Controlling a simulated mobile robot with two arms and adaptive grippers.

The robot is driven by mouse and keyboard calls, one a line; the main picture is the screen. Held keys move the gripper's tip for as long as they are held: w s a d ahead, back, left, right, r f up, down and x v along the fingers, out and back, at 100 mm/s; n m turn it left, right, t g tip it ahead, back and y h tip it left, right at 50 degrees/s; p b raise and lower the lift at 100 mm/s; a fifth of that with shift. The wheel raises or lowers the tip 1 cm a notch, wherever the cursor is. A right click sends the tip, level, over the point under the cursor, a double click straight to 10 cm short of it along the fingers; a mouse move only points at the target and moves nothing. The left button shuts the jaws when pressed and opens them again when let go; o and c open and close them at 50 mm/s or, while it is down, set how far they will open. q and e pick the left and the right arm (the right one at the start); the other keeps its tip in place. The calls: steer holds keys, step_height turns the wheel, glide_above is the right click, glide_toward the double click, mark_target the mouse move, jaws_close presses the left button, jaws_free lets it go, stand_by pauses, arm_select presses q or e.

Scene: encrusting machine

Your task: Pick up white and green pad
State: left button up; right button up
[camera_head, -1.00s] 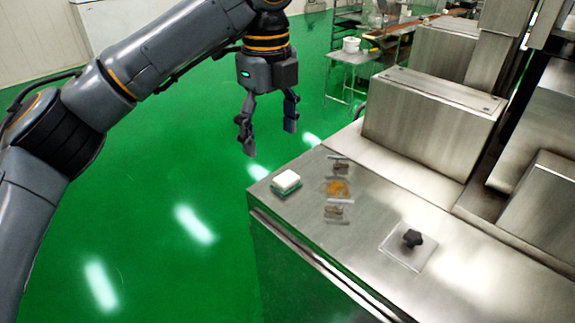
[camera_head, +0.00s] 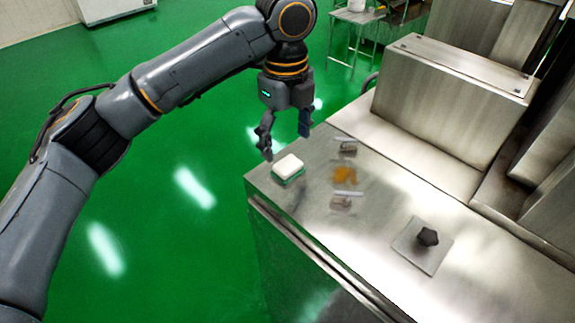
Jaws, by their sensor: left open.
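The white and green pad (camera_head: 288,167) lies near the left corner of the steel machine top (camera_head: 310,203), white side up with green showing at its lower edge. My left gripper (camera_head: 286,148) points down, open and empty. In the picture its fingertips are just above the pad, one finger beside the pad's upper left and the other to its upper right. The exact height gap cannot be told. My right gripper is not in view.
Small clear packets with brown and orange contents (camera_head: 346,175) lie right of the pad. A plate with a black star knob (camera_head: 427,238) sits further right. A large steel box (camera_head: 450,95) stands behind. Green floor (camera_head: 160,230) is clear at left.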

mark_target(288, 164)
arm_select(q)
steer(key=f, duration=0.1)
steer(key=f+p, duration=0.1)
steer(key=f, duration=0.2)
steer(key=shift+s+d+f+p, duration=0.15)
steer(key=shift+s+f+p, duration=0.05)
steer(key=shift+s+p, duration=0.2)
steer(key=shift+w+f, duration=0.1)
steer(key=shift+f, duration=0.15)
steer(key=c, duration=0.9)
steer(key=shift+c, duration=1.2)
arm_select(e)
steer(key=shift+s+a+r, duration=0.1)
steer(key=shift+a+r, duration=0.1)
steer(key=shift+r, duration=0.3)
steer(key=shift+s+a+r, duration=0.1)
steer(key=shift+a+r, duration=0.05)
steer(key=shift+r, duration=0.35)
